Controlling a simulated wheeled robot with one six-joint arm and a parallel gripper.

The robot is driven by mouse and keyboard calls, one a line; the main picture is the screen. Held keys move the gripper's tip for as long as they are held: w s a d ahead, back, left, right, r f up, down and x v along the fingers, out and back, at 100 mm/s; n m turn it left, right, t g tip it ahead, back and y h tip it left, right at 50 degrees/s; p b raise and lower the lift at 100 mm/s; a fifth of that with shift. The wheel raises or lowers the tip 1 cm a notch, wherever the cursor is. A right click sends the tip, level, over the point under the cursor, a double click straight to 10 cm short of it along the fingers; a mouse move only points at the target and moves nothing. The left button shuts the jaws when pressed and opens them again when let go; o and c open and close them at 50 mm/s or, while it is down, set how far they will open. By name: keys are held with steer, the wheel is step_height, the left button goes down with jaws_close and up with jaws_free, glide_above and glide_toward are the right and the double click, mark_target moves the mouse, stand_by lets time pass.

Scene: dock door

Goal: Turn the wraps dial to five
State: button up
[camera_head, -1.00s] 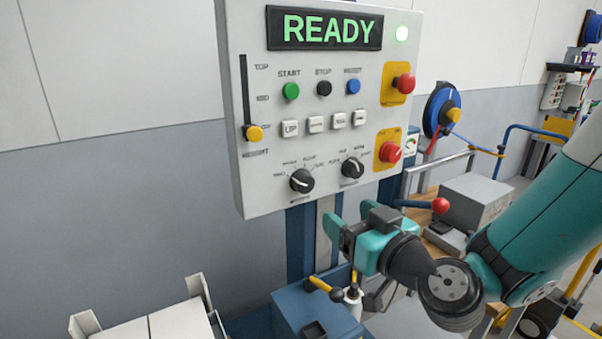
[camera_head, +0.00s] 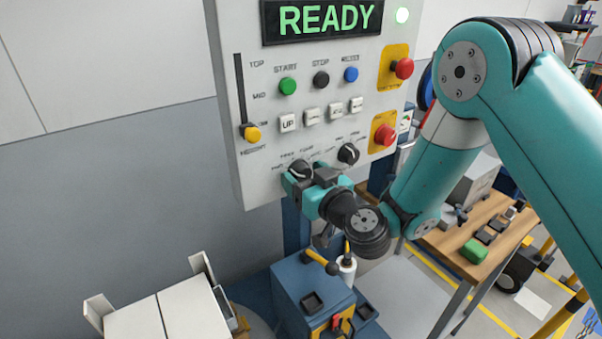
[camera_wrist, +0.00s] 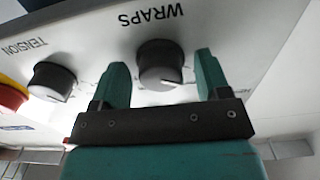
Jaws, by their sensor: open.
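The wraps dial (camera_head: 300,168) is a round black knob with a pale pointer line at the lower left of the grey control panel (camera_head: 262,205). In the wrist view the wraps dial (camera_wrist: 160,65) sits under the word WRAPS, between the fingers of my gripper (camera_wrist: 160,82). The fingers are open, one on each side, with a gap visible on both sides. In the head view my gripper (camera_head: 298,183) is at the lower part of the dial and partly covers it and its scale. The number the pointer marks cannot be read.
The tension dial (camera_wrist: 52,80) is close beside one finger. The panel also has a red stop button (camera_head: 385,135), white buttons (camera_head: 288,123), a yellow-knobbed slider (camera_head: 252,134) and a READY display (camera_head: 322,20). A blue machine (camera_head: 300,285) stands below.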

steer(key=c, duration=0.9)
steer(key=shift+r+m, duration=0.1)
steer(key=shift+m, duration=0.3)
steer(key=m, duration=0.3)
steer(key=shift+m, duration=0.4)
steer(key=m, duration=0.5)
steer(key=shift+r, duration=0.1)
steer(key=m, duration=0.7)
steer(key=shift+m, duration=0.4)
steer(key=shift+c, duration=0.2)
steer(key=m, duration=0.6)
steer(key=shift+m, duration=0.3)
